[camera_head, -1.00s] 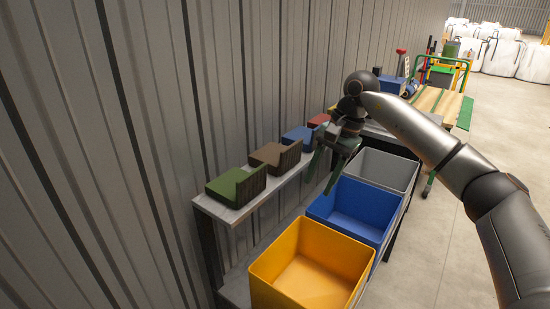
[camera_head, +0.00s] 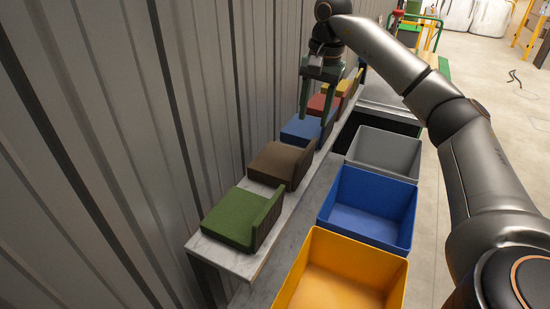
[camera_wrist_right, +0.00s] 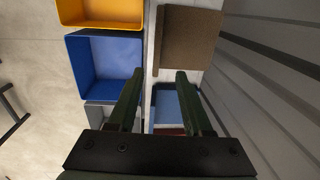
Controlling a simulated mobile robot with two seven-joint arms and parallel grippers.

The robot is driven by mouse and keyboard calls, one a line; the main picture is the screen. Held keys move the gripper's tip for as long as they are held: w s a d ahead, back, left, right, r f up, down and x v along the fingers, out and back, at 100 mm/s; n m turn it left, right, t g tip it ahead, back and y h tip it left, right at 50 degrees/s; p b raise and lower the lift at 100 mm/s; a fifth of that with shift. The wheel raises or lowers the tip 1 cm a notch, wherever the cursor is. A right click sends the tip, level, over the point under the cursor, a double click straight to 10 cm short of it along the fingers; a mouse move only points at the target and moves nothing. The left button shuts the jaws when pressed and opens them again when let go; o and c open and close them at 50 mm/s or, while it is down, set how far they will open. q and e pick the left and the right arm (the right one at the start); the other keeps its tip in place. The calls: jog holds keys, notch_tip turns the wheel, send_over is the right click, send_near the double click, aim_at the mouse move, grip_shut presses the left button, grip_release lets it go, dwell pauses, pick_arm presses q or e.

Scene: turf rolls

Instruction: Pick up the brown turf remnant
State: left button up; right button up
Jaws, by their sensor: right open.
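The brown turf remnant (camera_head: 279,163) lies on the narrow grey shelf (camera_head: 229,259) along the wall, between a green remnant (camera_head: 238,218) and a blue remnant (camera_head: 301,131). It also shows at the top of the right wrist view (camera_wrist_right: 189,38), ahead of the fingers. My right gripper (camera_head: 316,112) is open and empty, fingers pointing down, above the row around the blue and red remnants. In the wrist view its green fingers (camera_wrist_right: 158,80) stand apart, with the blue remnant (camera_wrist_right: 166,106) seen between and below them. My left gripper is not in view.
A red remnant (camera_head: 322,104) and a yellow one (camera_head: 345,87) lie farther along the shelf. Yellow (camera_head: 291,281), blue (camera_head: 330,195) and grey (camera_head: 386,149) bins stand to the shelf's right. The corrugated wall (camera_head: 150,120) runs close along its left side. Open floor lies at right.

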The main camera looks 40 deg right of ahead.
aim_at(310, 146)
jog(key=f, duration=1.1)
jog(key=shift+a+f, duration=0.25)
jog(key=shift+a, duration=0.05)
grip_shut()
